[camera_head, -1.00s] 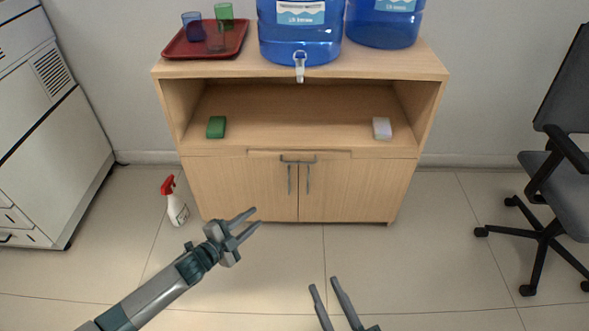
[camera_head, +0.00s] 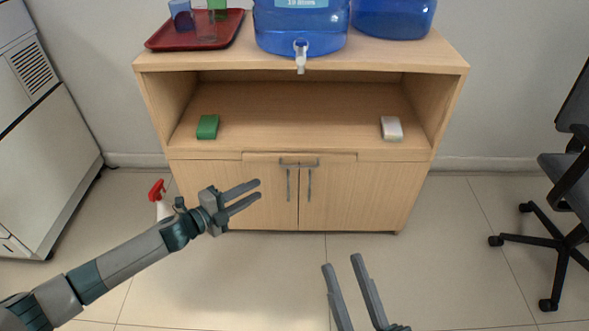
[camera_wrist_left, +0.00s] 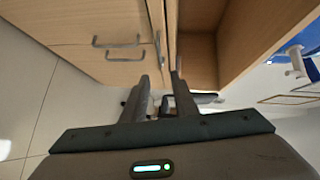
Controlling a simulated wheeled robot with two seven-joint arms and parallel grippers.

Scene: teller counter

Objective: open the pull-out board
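The wooden pull-out board (camera_head: 335,157) sits flush in the cabinet front, between the open shelf and the two doors. Its dark bar handle (camera_head: 299,163) is at the middle, just above the two vertical door handles. In the left wrist view the board handle (camera_wrist_left: 158,48) shows beyond the fingers, near the edge between doors and shelf. My left gripper (camera_head: 258,189) is open and empty, in front of the left door, left of and lower than the board handle in the head view. My right gripper (camera_head: 342,262) is open and empty, low over the floor.
The cabinet (camera_head: 365,190) holds a green block (camera_head: 207,127) and a white block (camera_head: 391,129) on its shelf. Water bottles (camera_head: 300,25) and a red tray (camera_head: 228,32) stand on top. A spray bottle (camera_head: 158,195) is behind my left arm. A chair (camera_head: 565,180) stands right.

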